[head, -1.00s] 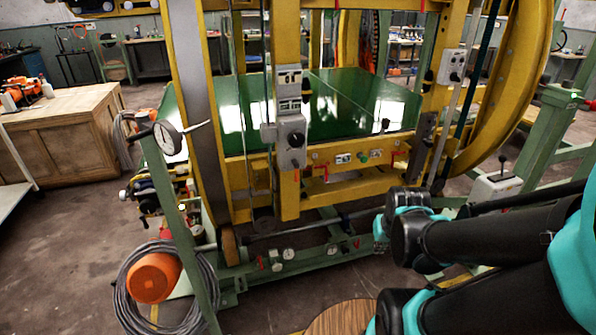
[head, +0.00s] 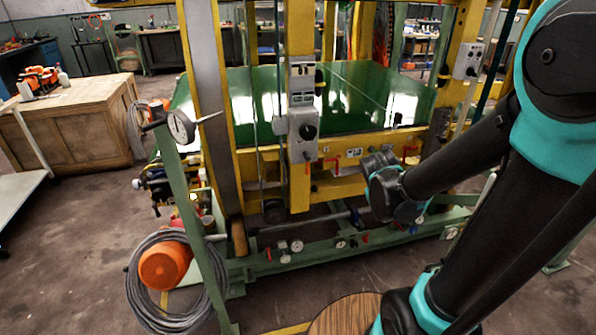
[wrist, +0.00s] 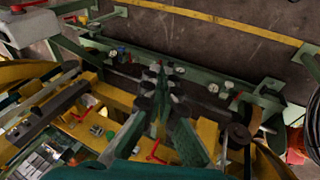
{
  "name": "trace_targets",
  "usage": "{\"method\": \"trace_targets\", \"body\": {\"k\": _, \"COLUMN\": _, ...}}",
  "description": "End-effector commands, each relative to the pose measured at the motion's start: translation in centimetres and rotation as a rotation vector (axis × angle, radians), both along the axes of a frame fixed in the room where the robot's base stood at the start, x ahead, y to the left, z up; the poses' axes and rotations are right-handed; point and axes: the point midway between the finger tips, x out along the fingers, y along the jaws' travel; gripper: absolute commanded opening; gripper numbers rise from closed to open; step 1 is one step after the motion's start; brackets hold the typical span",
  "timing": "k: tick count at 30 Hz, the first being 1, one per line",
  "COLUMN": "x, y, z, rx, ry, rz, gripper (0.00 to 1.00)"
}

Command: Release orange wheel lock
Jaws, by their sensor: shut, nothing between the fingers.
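My gripper (wrist: 158,76) is shut and empty in the wrist view, pointing over the green base rail of the yellow ring machine. In the head view the end of my arm is in front of the machine's lower yellow beam, and the fingers are hidden. Small red levers sit on the machine: one on the yellow beam (head: 335,165) and one on the green rail (head: 269,254). The wrist view shows red levers on the yellow beam (wrist: 155,151) near my gripper, apart from it. I cannot tell which part is the orange wheel lock. A brown-orange roller (head: 238,238) stands at the rail's left end.
A grey control box (head: 303,135) hangs on the yellow upright. A round wooden top (head: 345,316) is in front.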

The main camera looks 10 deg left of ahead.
Motion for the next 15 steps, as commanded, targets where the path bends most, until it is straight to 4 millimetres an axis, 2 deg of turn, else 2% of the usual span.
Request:
{"method": "trace_targets", "body": {"k": 1, "x": 1.3, "y": 0.6, "z": 0.1, "rx": -0.04, "ry": -0.001, "rz": 0.029, "gripper": 0.0}}
{"method": "trace_targets", "body": {"k": 8, "x": 6.2, "y": 3.0, "z": 0.8, "rx": -0.236, "ry": -0.017, "rz": 0.125, "gripper": 0.0}}
{"method": "trace_targets", "body": {"k": 15, "x": 10.9, "y": 7.3, "z": 1.3, "rx": -0.436, "ry": -0.066, "rz": 0.213, "gripper": 0.0}}
